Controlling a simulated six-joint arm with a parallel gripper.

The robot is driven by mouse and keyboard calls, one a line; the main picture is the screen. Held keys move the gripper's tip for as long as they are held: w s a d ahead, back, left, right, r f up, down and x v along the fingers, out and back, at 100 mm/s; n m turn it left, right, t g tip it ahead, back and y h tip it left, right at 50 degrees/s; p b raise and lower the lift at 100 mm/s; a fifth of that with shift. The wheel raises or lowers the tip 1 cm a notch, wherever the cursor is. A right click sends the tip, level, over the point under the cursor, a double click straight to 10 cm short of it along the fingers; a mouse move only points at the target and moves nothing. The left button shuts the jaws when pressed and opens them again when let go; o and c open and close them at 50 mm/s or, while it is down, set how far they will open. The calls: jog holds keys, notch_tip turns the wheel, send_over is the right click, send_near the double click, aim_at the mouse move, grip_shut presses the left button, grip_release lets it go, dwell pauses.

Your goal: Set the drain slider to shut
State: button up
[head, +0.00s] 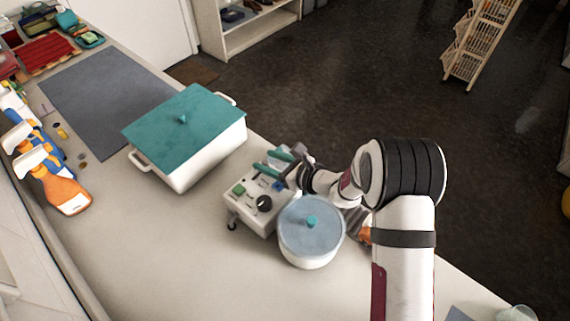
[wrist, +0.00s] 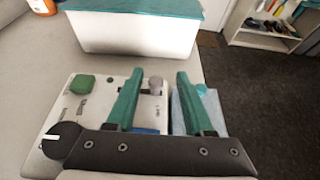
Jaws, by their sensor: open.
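A white control box (head: 248,210) stands on the counter, with a green button (wrist: 82,84), a black knob (wrist: 62,140) and a blue part (wrist: 145,131). A small grey knob (wrist: 155,84) near the box's far right edge in the wrist view looks like the drain slider's handle. The gripper also shows above the box in the head view (head: 271,161). The slider's markings are not readable.
A large white pot with a teal lid (head: 180,130) stands just beyond the box. Spray bottles (head: 62,190) line the left side. The counter's front left is free.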

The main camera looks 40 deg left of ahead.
jog(key=v, duration=1.4)
jog(key=shift+d+r, duration=0.2)
jog(key=shift+d, duration=0.15)
jog(key=s+d+r+n+g+h, duration=0.3)
jog(key=s+d+r+n+h, duration=0.2)
jog(key=s+d+r+n, duration=0.6)
jog(key=s+d+t+h, duration=0.1)
jog(key=s+d+h, duration=0.1)
jog(key=d, duration=0.3)
jog(key=s+d+f+n+t+h, duration=0.1)
jog(key=s+d+h, duration=0.1)
jog(key=d, duration=0.4)
jog(key=s+d+f+h, duration=0.1)
jog(key=s+d+h, duration=0.1)
jog(key=d, duration=0.4)
jog(key=shift+s+f+t+h, duration=0.15)
jog(key=shift+s+t+h, duration=0.25)
jog(key=shift+s, duration=0.2)
